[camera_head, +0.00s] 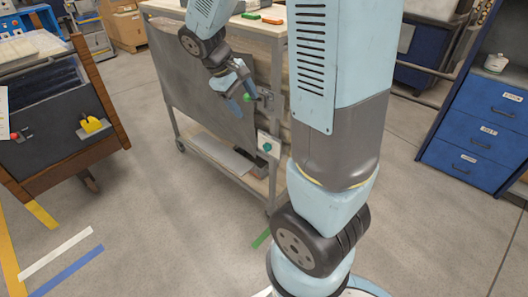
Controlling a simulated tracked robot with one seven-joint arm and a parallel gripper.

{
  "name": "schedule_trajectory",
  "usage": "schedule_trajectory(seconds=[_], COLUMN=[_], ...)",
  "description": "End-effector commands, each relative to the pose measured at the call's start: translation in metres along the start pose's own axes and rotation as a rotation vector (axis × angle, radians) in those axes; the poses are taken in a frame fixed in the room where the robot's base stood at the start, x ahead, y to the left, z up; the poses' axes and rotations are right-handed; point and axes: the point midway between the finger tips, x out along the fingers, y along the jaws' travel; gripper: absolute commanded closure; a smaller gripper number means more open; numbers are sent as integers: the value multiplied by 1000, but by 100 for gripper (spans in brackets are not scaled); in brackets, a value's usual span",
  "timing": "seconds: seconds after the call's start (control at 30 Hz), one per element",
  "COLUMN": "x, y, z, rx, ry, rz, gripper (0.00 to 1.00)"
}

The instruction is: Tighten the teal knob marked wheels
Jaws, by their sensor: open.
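A teal knob (267,147) sits on a white plate on the near corner post of the wheeled bench (186,112). No marking can be read on it at this size. My gripper appears apart from the teal knob.
A dark wood-framed cart (68,125) with a yellow handle (92,124) stands at the left. A blue drawer cabinet (484,120) stands at the right. Green and orange blocks lie on the bench top. Floor between cart and bench is clear, with coloured tape strips.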

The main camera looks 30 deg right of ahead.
Motion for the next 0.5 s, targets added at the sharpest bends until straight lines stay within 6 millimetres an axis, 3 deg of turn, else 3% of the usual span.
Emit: schedule_trajectory(seconds=[0.5], x=[100], y=[-5], z=[-79], rx=[-318], ry=[-293], rz=[230], gripper=[31])
